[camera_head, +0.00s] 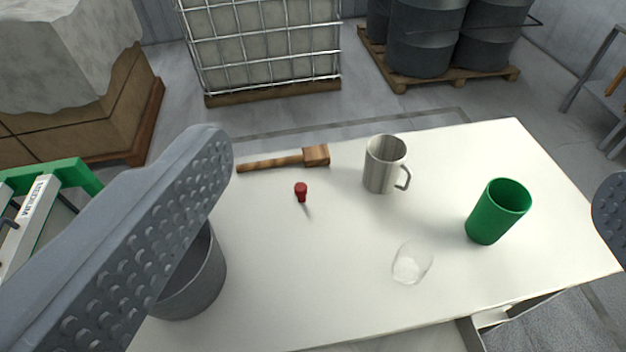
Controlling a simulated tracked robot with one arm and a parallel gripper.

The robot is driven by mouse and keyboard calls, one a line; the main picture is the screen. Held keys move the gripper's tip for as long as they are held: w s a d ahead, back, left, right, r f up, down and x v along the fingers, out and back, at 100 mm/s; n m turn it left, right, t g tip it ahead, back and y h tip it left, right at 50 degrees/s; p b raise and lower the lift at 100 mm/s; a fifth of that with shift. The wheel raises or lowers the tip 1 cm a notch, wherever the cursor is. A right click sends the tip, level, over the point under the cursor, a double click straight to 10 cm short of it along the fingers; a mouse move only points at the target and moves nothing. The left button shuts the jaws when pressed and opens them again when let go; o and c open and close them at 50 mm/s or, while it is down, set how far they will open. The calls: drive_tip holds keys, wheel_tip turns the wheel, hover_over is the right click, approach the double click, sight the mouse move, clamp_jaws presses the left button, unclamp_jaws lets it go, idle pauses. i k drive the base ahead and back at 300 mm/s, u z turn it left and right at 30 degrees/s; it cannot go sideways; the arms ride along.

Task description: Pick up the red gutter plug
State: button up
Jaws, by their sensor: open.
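The red gutter plug (301,191) stands on the white table (330,290), left of the middle of the table. It is small, with a wider top and a narrower lower part. My gripper (412,168) is open and empty. Its left finger is large in the picture at the left, and only the edge of its right finger shows at the far right. The plug shows between the two fingers, farther away than they are and touching neither.
A wooden mallet (290,160) lies just behind the plug. A grey pot (200,280) is partly hidden by my left finger. The table's front middle is clear.

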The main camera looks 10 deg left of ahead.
sight(300, 189)
drive_tip(key=u, duration=1.6)
drive_tip(key=k, duration=1.15)
drive_tip(key=z, duration=0.95)
drive_tip(key=i, duration=1)
